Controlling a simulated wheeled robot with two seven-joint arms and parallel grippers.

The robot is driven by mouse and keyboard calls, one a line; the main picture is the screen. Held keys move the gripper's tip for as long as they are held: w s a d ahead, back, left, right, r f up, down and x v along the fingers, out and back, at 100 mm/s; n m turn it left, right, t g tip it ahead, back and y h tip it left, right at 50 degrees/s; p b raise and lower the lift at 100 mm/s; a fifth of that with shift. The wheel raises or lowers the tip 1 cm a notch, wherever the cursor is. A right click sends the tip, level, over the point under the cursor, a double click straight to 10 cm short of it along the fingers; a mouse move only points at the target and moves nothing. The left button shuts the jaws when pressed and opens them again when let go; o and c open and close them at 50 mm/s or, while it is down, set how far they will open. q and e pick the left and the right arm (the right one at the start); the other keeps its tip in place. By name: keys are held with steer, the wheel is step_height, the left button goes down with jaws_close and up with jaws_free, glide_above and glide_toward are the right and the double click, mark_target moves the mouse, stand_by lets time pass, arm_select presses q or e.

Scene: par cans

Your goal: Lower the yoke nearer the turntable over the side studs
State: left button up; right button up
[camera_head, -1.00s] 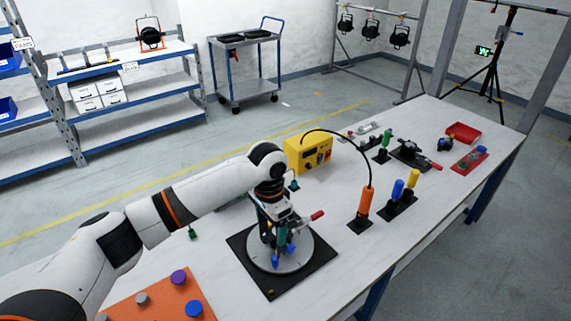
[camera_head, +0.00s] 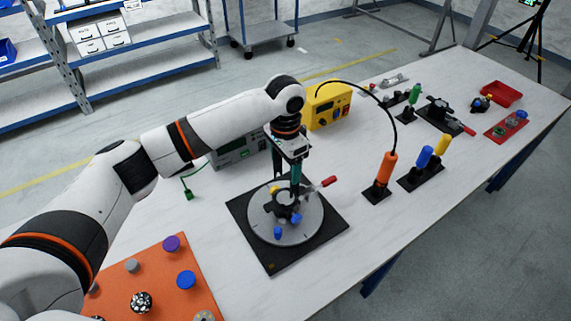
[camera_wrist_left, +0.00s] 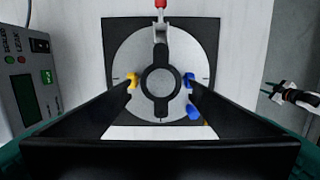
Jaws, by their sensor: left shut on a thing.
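My left gripper (camera_head: 294,178) is above the turntable (camera_head: 262,227), shut on a dark part that I take for the yoke (camera_wrist_left: 160,158). In the left wrist view the yoke shows as a wide black crossbar with two arms. The arm tips appear close to the yellow stud (camera_wrist_left: 133,80) and the blue stud (camera_wrist_left: 189,79), at either side of a black ring-shaped body (camera_wrist_left: 160,100). I cannot tell whether they touch. A second blue piece (camera_wrist_left: 193,112) is close by. What looks like my right gripper (camera_wrist_left: 272,98) is small at the right edge.
A red-handled clamp (camera_head: 327,182) stands beside the ring. A grey instrument (camera_head: 240,150) and yellow box (camera_head: 327,105) stand behind. An orange tool (camera_head: 385,170) and stands with coloured handles are to the right. An orange mat (camera_head: 150,265) with knobs lies at front left.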

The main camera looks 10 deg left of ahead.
arm_select(q)
step_height(320, 180, down, 6)
steer(key=shift+s+f+b, duration=0.1)
steer(key=shift+b, duration=0.25)
steer(key=shift+f, duration=0.7)
steer(key=shift+f+b, duration=0.4)
steer(key=shift+f, duration=0.45)
arm_select(e)
steer(key=shift+f, duration=0.85)
arm_select(q)
steer(key=shift+p, duration=0.55)
arm_select(e)
steer(key=shift+r, duration=0.55)
arm_select(q)
steer(key=shift+s+f+p, duration=0.1)
steer(key=shift+f+p, duration=0.05)
steer(key=shift+p, duration=0.2)
arm_select(e)
steer(key=shift+r, duration=0.4)
arm_select(q)
steer(key=o, duration=0.7)
steer(key=shift+f, duration=0.1)
arm_select(e)
steer(key=shift+f, duration=0.1)
